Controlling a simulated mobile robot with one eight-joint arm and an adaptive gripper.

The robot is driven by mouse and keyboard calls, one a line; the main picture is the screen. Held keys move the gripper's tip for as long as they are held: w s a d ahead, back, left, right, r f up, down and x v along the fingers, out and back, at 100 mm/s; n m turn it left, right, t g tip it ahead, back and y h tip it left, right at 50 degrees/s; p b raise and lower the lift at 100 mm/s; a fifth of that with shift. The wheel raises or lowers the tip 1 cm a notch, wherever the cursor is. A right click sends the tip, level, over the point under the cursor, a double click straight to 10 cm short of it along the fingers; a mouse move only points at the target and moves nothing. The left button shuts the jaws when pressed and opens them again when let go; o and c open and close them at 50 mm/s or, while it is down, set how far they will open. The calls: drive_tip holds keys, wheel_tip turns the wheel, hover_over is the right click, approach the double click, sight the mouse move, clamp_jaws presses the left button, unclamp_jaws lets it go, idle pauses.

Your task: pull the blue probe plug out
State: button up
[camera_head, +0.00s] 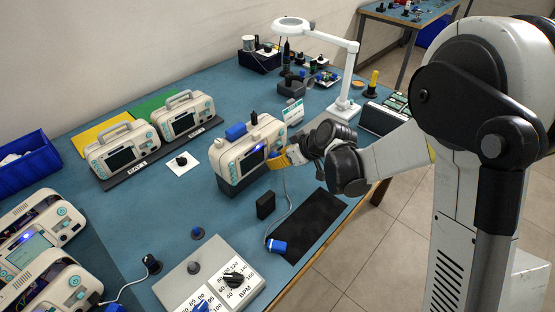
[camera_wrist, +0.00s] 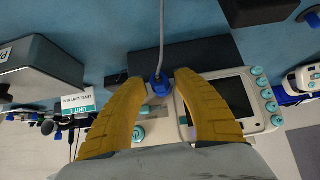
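The blue probe plug (camera_wrist: 160,86) sits at the side of the white patient monitor (camera_wrist: 232,100), with a grey cable (camera_wrist: 162,35) leading away from it. My gripper (camera_wrist: 159,78) is open, with one yellow finger on each side of the plug and a visible gap to each finger. In the head view my gripper (camera_head: 279,161) is at the right side of the monitor (camera_head: 244,152), which stands on a dark base. The plug is mostly hidden there. The cable (camera_head: 291,200) runs down to a blue probe end (camera_head: 276,245) on a black mat.
A UNIT sign (camera_head: 292,112) and a white magnifier lamp (camera_head: 345,105) stand behind. A small black block (camera_head: 265,205) and a black mat (camera_head: 312,222) lie in front. A grey BPM dial box (camera_head: 195,272) is nearer.

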clamp_jaws()
drive_tip(key=shift+s+d, duration=0.15)
drive_tip(key=shift+d, duration=0.05)
drive_tip(key=shift+s+d+b, duration=0.2)
drive_tip(key=shift+s+d, duration=0.55)
drive_tip(key=shift+d, duration=0.2)
drive_tip(key=shift+s+d+b, duration=0.15)
drive_tip(key=shift+s+d, duration=0.6)
drive_tip(key=shift+d, duration=0.15)
